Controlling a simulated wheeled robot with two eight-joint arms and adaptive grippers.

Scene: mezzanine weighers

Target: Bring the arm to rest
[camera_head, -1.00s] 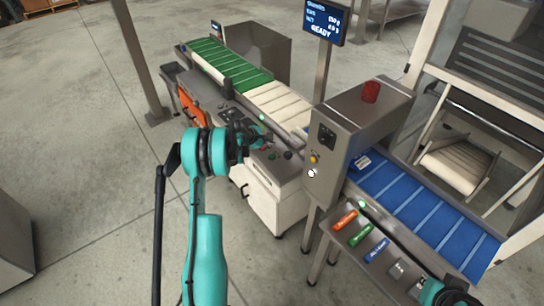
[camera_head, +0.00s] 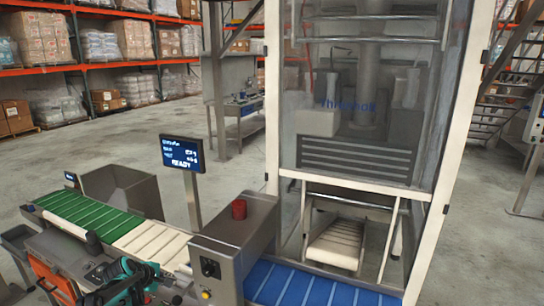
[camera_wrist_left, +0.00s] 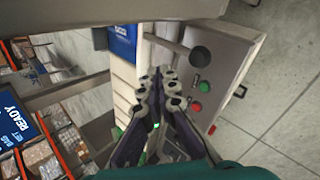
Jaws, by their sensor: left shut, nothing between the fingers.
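My left gripper (camera_wrist_left: 160,80) shows in the left wrist view with its dark fingers drawn together and nothing between them. It is above the conveyor line, beside a panel with a black knob (camera_wrist_left: 200,57), a green button (camera_wrist_left: 196,107) and a red button (camera_wrist_left: 212,130). I cannot tell whether it touches anything. In the head view my left arm's teal end is low at the left, in front of the conveyor line. My right gripper is not in view.
The conveyor has a green belt (camera_head: 90,212), a cream belt (camera_head: 152,240) and a blue belt (camera_head: 310,287). A steel housing with a red beacon (camera_head: 239,209) stands between cream and blue. A READY display (camera_head: 182,152) stands behind. A tall framed machine (camera_head: 360,155) blocks the right rear.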

